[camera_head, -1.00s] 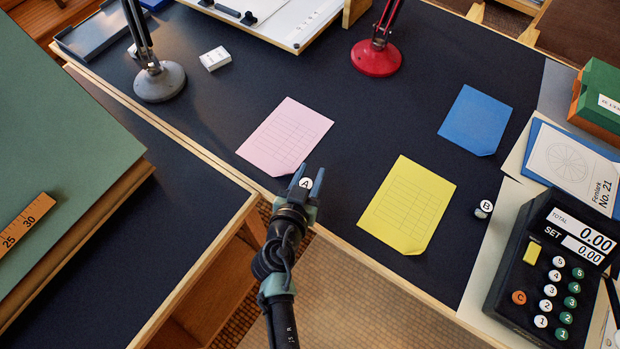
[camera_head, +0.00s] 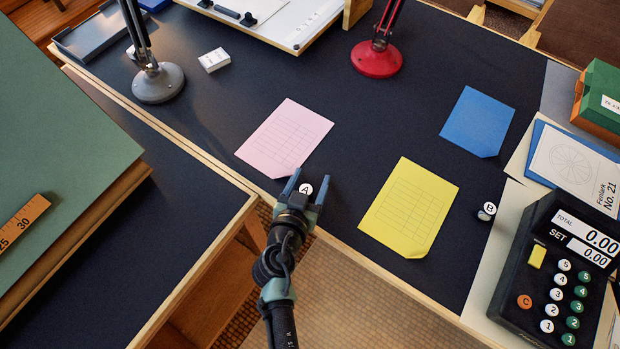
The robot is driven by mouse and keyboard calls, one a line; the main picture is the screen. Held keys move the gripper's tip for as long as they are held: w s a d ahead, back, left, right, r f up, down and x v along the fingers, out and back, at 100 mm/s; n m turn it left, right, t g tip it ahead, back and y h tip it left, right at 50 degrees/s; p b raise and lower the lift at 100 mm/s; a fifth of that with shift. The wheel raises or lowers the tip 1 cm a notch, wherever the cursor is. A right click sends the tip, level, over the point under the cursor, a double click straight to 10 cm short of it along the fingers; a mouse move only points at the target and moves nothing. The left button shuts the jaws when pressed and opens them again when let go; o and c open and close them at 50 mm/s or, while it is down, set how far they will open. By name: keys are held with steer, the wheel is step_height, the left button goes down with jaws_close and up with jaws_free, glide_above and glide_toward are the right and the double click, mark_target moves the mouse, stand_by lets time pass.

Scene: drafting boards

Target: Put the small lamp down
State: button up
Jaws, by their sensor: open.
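Two desk lamps stand upright on the dark desk top. One has a grey round base (camera_head: 158,84) at the upper left; the other has a red round base (camera_head: 376,60) at the top middle. Their heads are cut off by the picture's top edge, so I cannot tell which is the small lamp. My gripper (camera_head: 306,190) is open at the desk's near edge, far from both lamps. A small piece with a white top marked A (camera_head: 306,188) shows between its fingertips. I cannot tell whether the fingers touch it.
Pink (camera_head: 285,138), yellow (camera_head: 408,208) and blue (camera_head: 477,121) sheets lie flat on the desk. A piece marked B (camera_head: 487,211) stands beside a keypad device (camera_head: 535,262) at the right. A green board (camera_head: 60,140) is at the left. Dark desk between the sheets is free.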

steer(key=shift+r+p, duration=0.1)
steer(key=shift+p, duration=0.2)
steer(key=shift+s+a, duration=0.1)
steer(key=shift+s, duration=0.2)
steer(key=b+v, duration=0.1)
steer(key=v, duration=1.1)
steer(key=shift+s+f+b, duration=0.25)
steer(key=shift+s+b, duration=0.05)
steer(key=shift+b, duration=0.05)
